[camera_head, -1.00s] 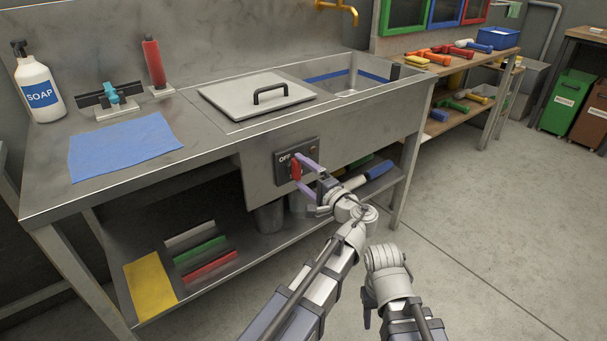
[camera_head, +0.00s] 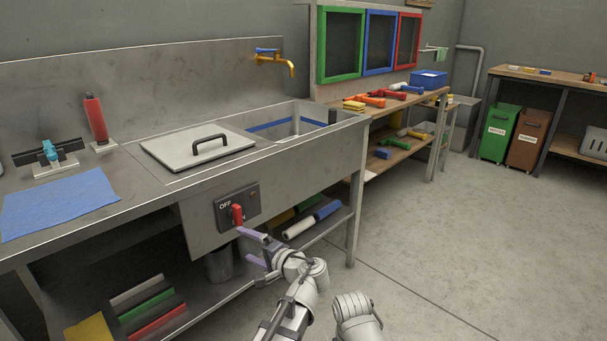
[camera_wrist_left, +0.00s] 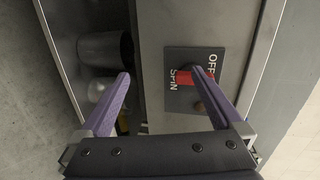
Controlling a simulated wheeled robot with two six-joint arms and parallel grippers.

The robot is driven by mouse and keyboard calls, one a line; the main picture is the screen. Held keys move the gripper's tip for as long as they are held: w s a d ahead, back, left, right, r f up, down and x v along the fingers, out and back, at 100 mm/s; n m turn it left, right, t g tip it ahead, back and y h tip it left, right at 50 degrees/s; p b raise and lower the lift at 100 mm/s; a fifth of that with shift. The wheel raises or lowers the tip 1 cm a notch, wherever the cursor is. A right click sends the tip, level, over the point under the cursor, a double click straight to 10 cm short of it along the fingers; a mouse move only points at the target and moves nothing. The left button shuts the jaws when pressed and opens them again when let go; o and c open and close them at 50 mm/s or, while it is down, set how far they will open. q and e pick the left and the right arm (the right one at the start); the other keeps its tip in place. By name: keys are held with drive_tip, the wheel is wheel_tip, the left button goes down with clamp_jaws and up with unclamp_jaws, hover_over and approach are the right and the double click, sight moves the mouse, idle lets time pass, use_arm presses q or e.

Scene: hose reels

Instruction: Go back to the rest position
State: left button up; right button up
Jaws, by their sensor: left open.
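My left gripper (camera_head: 246,245) is open and empty, just below and in front of the switch panel (camera_head: 250,195) on the sink unit's front. The panel has a red handle (camera_head: 237,213) that points down, partly over its lettering. In the left wrist view the open purple fingers of the left gripper (camera_wrist_left: 160,76) spread apart.
The steel counter holds a lidded basin (camera_head: 196,148), a blue cloth (camera_head: 60,203) and a sink (camera_head: 290,128). A lower shelf holds coloured bars and a bin (camera_head: 219,264). A wooden tool bench (camera_head: 395,100) stands beyond. The floor (camera_head: 440,230) at right is clear.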

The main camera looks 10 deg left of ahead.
use_arm(q)
drive_tip(key=s+f+n+g+h, duration=0.6)
drive_tip(key=s+f+h, duration=0.4)
drive_tip(key=f, duration=0.6)
drive_tip(key=s+d+f+m+g+h, duration=0.1)
drive_tip(key=s+d+m+g, duration=0.1)
drive_tip(key=s+d, duration=0.45)
drive_tip(key=s+d+f+m+g+h, duration=0.15)
drive_tip(key=s+d, duration=0.25)
drive_tip(key=d, duration=0.6)
wheel_tip(320, 180, up, 39)
drive_tip(key=p, duration=3.7)
drive_tip(key=shift+f+y+p, duration=0.15)
drive_tip(key=shift+y+p, duration=0.2)
drive_tip(key=shift+p, duration=0.05)
drive_tip(key=shift+a+t, duration=0.1)
drive_tip(key=shift+t, duration=0.15)
drive_tip(key=shift+c, duration=0.2)
